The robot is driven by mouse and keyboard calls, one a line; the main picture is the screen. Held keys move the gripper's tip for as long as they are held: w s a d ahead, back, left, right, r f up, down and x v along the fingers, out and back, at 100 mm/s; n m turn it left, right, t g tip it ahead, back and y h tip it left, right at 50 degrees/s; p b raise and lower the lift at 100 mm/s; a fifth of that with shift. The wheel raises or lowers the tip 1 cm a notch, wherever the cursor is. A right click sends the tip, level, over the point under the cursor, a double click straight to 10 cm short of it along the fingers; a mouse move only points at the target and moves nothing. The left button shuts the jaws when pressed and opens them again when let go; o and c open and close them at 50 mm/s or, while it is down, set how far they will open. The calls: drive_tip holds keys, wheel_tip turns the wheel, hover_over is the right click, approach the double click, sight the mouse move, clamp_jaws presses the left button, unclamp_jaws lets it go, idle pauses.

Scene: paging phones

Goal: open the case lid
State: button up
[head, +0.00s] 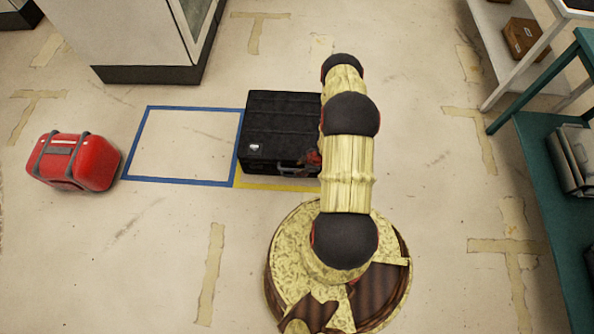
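A black case (275,118) lies on the floor with its ribbed lid (282,105) down. It stands just right of the blue tape square, partly over a strip of yellow tape. A small pale latch or label (255,147) shows at its front left. My arm reaches from below over the right side of the case and hides its right edge. What seems to be part of my gripper (312,162), dark grey and red, is at the front right of the case. My arm covers most of it, so I cannot tell its finger opening or whether it touches the case.
A blue tape square (185,181) on the floor to the left is empty. A red case (75,160) stands left of it. A white cabinet (130,35) is behind. A white shelf with a brown box (526,38) and a green shelf unit (545,180) line the right.

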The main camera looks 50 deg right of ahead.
sight(296, 170)
drive_tip(key=shift+b+x, duration=0.6)
drive_tip(key=shift+x, duration=1.25)
drive_tip(key=shift+c, duration=0.4)
clamp_jaws()
